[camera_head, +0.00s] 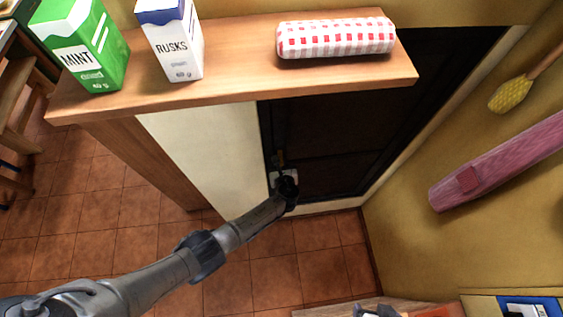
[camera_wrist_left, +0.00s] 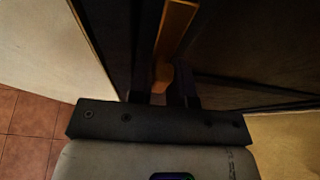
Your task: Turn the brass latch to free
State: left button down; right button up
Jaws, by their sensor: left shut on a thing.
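The brass latch (camera_wrist_left: 175,32) is a long, narrow brass bar with a rounded end, set on a dark door (camera_wrist_left: 225,45). In the head view the latch (camera_head: 280,158) is a small brass spot near the left edge of the dark door (camera_head: 340,135), below the wooden shelf. My left gripper (camera_head: 284,178) reaches it from the lower left. In the left wrist view my left gripper (camera_wrist_left: 162,82) is shut on the rounded end of the latch, one finger on each side. The contact itself is dark and partly hidden. My right gripper is not clearly seen.
Above the door, a wooden shelf (camera_head: 240,88) holds a green MINT carton (camera_head: 82,45), a white RUSKS carton (camera_head: 172,42) and a red-checked roll (camera_head: 335,38). A pink object (camera_head: 500,160) and a yellow brush (camera_head: 512,94) are at the right wall. Tiled floor (camera_head: 245,285) lies below.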

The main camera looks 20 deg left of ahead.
dwell(0.7)
pick_arm(q)
jog(key=c, duration=1.1)
grip_release()
jog(key=shift+s, duration=0.1)
jog(key=shift+s+d+r, duration=0.15)
jog(key=shift+s+r, duration=0.05)
jog(key=p+v, duration=0.1)
jog(key=v, duration=1.2)
jog(key=shift+d+p, duration=0.15)
jog(key=shift+p, duration=0.15)
